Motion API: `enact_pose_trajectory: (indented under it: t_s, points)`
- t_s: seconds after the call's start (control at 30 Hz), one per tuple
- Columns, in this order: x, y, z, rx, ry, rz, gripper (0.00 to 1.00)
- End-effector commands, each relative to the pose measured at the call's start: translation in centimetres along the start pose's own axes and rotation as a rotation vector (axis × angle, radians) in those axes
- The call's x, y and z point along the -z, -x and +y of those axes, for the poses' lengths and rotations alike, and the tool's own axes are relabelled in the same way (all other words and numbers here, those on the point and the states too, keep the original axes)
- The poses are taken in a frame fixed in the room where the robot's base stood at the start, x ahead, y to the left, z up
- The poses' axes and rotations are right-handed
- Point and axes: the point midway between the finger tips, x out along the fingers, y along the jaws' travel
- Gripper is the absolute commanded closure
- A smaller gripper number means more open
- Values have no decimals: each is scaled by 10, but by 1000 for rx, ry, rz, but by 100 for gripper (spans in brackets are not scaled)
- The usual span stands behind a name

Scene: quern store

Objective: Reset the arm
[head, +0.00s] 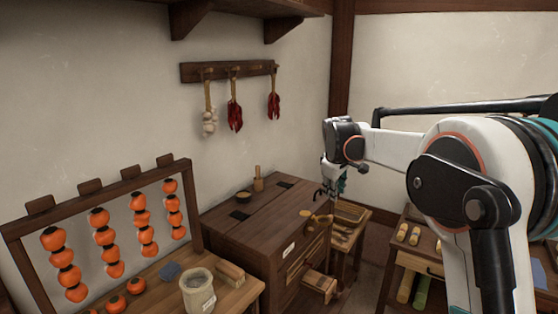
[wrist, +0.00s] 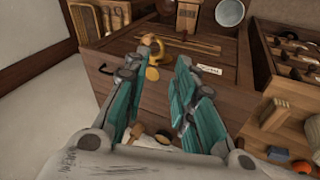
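My arm (head: 470,165) reaches in from the right in the head view, white with dark joints. My gripper (head: 334,188) hangs at its end, in front of the right side of the dark wooden chest (head: 262,228). In the wrist view, the teal fingers of my gripper (wrist: 166,52) are spread apart with nothing held between them. A brass fitting (head: 318,220) sits at the chest's edge below the gripper. It also shows in the wrist view (wrist: 155,58), beyond and between the fingertips. Whether a finger touches it cannot be told.
A small drawer (head: 319,286) sticks out low on the chest. A tool tray on a stand (head: 349,212) is close behind the gripper. A bench (head: 408,255) stands at the right. A rack of orange fruit (head: 100,188) and a pot (head: 197,290) are at the left.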

Motion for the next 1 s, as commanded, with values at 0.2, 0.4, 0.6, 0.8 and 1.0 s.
enact_pose_trajectory:
  t_s: [0.2, 0.4, 0.6, 0.8, 1.0]
  points:
    - [-44, 58, -31, -5, -124, 37, 75]
    - [-88, 100, -68, -6, -242, 71, 75]
    - [-136, 131, -112, -4, -358, 106, 75]
    - [-187, 148, -162, 0, -473, 140, 75]
    - [-238, 152, -215, 8, -590, 175, 75]
